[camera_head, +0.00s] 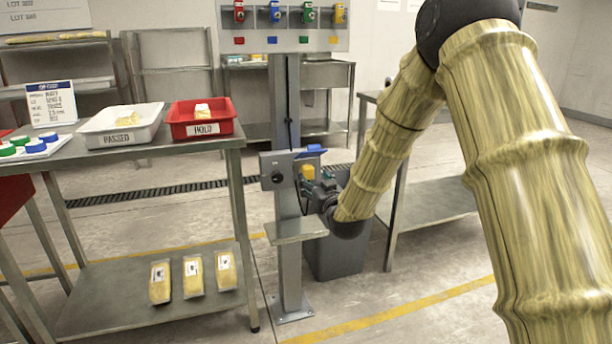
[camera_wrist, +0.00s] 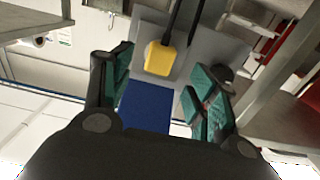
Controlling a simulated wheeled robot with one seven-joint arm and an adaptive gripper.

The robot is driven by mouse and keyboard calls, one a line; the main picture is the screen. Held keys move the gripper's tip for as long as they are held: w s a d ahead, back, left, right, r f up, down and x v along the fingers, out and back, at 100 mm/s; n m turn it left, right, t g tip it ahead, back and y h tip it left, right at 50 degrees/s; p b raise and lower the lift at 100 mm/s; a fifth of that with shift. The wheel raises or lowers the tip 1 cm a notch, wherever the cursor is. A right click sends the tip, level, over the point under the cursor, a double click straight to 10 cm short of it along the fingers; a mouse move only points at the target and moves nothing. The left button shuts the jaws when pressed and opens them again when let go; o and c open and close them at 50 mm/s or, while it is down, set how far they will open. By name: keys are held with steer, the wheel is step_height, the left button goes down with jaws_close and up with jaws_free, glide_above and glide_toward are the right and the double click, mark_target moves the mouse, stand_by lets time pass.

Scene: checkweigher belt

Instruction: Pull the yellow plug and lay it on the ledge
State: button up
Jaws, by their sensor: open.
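The yellow plug (camera_head: 307,171) sits at the front of a grey box (camera_head: 273,176) on a post, below a blue flap (camera_head: 313,151). In the wrist view the yellow plug (camera_wrist: 158,58) shows with a dark cable running from it. My gripper (camera_head: 318,186) is beside the plug at its right. In the wrist view my gripper (camera_wrist: 160,78) is open, with teal pads on either side of the plug's line and apart from it. The grey ledge (camera_head: 297,229) sticks out below the box and looks bare.
A steel table (camera_head: 150,155) at left holds a white PASSED tray (camera_head: 90,136) and a red HOLD tray (camera_head: 230,128). A dark grey bin (camera_head: 340,255) stands behind the post. Another table (camera_head: 430,200) is at right. Open floor lies in front.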

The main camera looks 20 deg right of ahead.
mark_target(309, 174)
steer(key=shift+w+p, duration=0.3)
steer(key=shift+w, duration=2.45)
steer(key=shift+p, duration=0.45)
steer(key=shift+c, duration=0.4)
jaws_close()
steer(key=shift+s, duration=0.15)
steer(key=shift+s+p, duration=0.65)
steer(key=shift+s, duration=2)
steer(key=shift+s, duration=0.2)
